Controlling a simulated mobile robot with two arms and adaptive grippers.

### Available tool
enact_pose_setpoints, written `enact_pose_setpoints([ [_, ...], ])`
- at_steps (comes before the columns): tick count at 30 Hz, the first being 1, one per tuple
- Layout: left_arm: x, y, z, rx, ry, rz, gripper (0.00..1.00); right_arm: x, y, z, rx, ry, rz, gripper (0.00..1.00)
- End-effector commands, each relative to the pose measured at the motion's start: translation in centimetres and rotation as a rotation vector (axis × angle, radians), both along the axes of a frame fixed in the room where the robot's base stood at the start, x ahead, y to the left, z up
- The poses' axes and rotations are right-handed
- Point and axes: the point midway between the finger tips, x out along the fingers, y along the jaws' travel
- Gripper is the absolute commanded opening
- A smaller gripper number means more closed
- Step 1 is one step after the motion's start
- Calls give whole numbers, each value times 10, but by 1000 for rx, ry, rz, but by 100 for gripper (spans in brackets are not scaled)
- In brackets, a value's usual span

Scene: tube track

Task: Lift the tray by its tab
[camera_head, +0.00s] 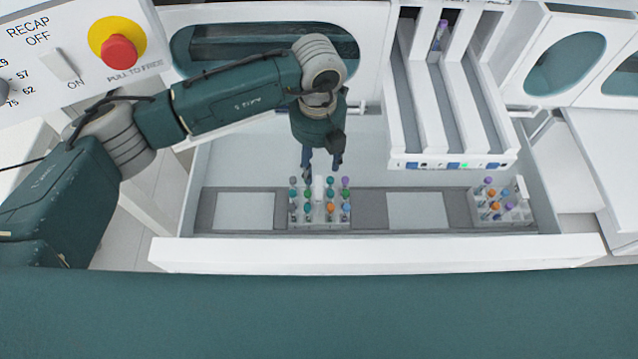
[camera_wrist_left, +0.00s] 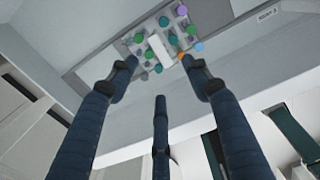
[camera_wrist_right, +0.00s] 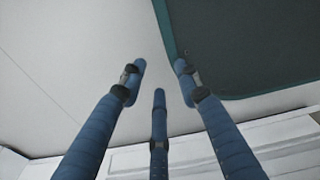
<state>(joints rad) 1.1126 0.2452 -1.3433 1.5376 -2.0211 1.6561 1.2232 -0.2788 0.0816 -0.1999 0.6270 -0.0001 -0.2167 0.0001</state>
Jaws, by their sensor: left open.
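The tray (camera_head: 338,222) is a small pale rack of capped tubes in the open drawer, left of the drawer's middle. Its white upright tab (camera_head: 319,187) stands among green, purple, orange and blue caps. My left gripper (camera_head: 322,166) is above the tray's back side, pointing down. In the left wrist view the tab (camera_wrist_left: 160,50) appears beyond and between the spread fingertips (camera_wrist_left: 159,62), with nothing held. My right gripper (camera_wrist_right: 159,68) shows only in its own wrist view, fingers apart and empty, over a pale surface.
A second tube rack (camera_head: 515,212) sits at the drawer's right end. Light empty pads (camera_head: 415,211) lie between the racks and to the left. White sloping chutes (camera_head: 440,110) overhang the drawer's back right. The drawer's front wall (camera_head: 380,252) is near. A red stop button (camera_head: 119,51) is upper left.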

Motion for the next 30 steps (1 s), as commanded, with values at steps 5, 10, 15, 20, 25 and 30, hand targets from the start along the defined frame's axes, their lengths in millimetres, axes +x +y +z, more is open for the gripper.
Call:
enact_pose_setpoints([
  [5, -1, 0, -5, -1, 3, -1, 49, -5, 0, 0, -1, 7, 0, 33],
  [10, -3, 0, -31, -1, 5, 0, 49, -29, -1, 3, -2, 39, 0, 33],
  [15, -2, 0, -52, -1, 3, 0, 49, -39, -2, 3, -4, 54, 0, 33],
  [20, -3, 1, -63, -1, 3, 0, 49, -33, 0, 7, -2, 46, -1, 33],
  [25, -7, 5, -88, -1, 5, 0, 49, -19, 2, 17, 2, 25, -1, 33],
  [30, -6, 3, -106, -2, 2, -2, 49, -16, 3, 17, 3, 20, -1, 33],
])
